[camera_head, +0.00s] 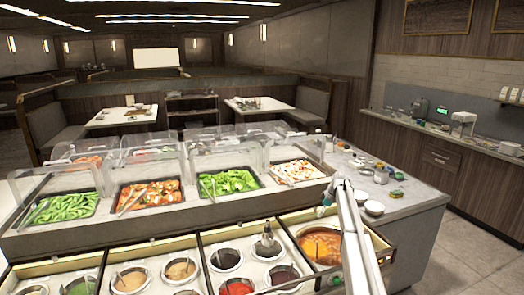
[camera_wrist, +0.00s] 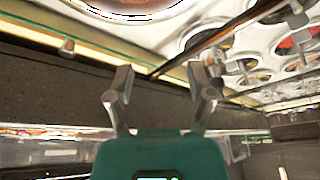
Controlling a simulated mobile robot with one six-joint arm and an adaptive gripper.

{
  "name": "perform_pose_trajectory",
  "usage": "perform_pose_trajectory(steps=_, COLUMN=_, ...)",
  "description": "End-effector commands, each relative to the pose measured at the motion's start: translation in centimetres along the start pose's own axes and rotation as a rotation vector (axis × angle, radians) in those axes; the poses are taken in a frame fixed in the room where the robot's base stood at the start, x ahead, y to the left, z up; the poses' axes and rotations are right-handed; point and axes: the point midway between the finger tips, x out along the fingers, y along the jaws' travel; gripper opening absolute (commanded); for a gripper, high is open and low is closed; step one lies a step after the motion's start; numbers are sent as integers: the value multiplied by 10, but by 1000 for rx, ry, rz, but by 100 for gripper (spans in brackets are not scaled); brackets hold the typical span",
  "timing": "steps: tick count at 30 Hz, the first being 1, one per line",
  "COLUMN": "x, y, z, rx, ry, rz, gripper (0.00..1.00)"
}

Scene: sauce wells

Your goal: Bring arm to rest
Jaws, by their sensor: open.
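My gripper (camera_wrist: 162,88) is open in the wrist view, its two grey fingers spread apart with nothing between them. Behind the fingers are the dark side and pale edge (camera_wrist: 40,32) of the sauce counter. My arm rises at the right of the head view, in front of the large pot of orange-brown soup (camera_head: 322,246). It partly covers that corner of the counter. The gripper is hard to make out in the head view.
Sauce wells, including red sauce (camera_head: 236,287), line the near counter. Behind them, clear guards (camera_head: 215,160) stand over food trays such as the green vegetables (camera_head: 228,182). White bowls (camera_head: 374,208) sit on the right side counter (camera_head: 415,200). Open floor (camera_head: 480,235) lies at right.

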Motion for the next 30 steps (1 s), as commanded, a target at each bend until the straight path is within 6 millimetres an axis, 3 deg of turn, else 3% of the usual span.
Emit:
perform_pose_trajectory(steps=8, x=9, y=-53, z=11, rx=89, ry=-33, rz=-2, gripper=69)
perform_pose_trajectory(steps=14, x=19, y=-113, z=25, rx=196, ry=-71, rz=1, gripper=69)
perform_pose_trajectory(steps=30, x=45, y=-350, z=102, rx=669, ry=-228, rz=78, gripper=69)
